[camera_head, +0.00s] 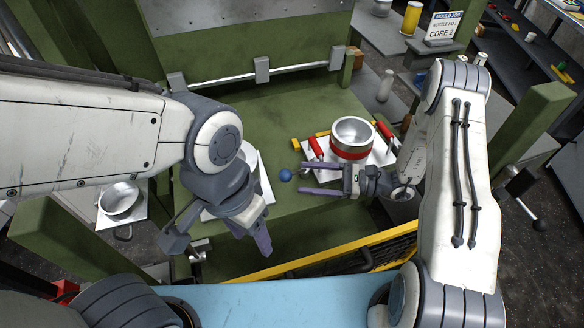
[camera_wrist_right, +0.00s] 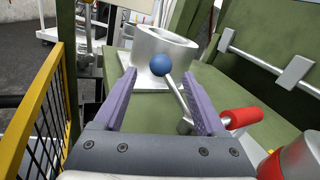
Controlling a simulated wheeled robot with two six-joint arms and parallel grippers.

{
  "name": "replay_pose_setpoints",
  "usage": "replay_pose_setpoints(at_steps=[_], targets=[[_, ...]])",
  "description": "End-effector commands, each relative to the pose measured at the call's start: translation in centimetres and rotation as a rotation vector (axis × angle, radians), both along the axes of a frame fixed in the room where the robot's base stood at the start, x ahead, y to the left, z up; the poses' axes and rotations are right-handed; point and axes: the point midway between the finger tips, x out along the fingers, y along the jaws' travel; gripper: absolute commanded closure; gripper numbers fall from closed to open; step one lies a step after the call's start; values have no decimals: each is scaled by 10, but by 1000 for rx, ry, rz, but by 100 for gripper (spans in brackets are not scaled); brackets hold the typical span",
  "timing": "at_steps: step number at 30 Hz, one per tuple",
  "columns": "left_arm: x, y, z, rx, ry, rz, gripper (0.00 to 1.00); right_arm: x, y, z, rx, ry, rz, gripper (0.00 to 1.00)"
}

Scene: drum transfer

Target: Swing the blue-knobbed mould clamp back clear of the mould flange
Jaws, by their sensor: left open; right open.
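The blue knob (camera_head: 286,175) of the mould clamp sits on a thin metal rod left of the red-banded mould (camera_head: 351,153). In the right wrist view, the knob (camera_wrist_right: 161,64) shows between and slightly beyond my fingertips, its rod (camera_wrist_right: 178,95) slanting down toward the right finger. My right gripper (camera_head: 301,178) is open, its fingers pointing left toward the knob; it also shows in the wrist view (camera_wrist_right: 171,72). I cannot tell if anything touches. The flange is partly hidden. My left gripper (camera_head: 262,238) is open and empty, low over the green table's front.
Red clamp handles (camera_head: 316,147) flank the red-banded mould on a white plate. A second silver mould (camera_wrist_right: 165,50) stands beyond, mostly hidden by my left arm in the head view. A yellow rail (camera_head: 330,255) runs along the front.

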Motion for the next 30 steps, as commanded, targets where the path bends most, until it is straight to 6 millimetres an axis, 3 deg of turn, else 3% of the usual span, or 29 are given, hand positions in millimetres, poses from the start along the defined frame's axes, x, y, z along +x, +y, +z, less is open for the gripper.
replay_pose_setpoints(at_steps=[5, 21, 30], targets=[[0, 0, 4, 0, 0, 0, 43, 3, 5, 0, 11, 23, -34, 27], [0, 0, 25, 0, 0, 0, 43, 21, 88, 0, 8, 18, -32, 27], [0, 0, 25, 0, 0, 0, 43, 23, 96, -1, 8, 17, -33, 27]])
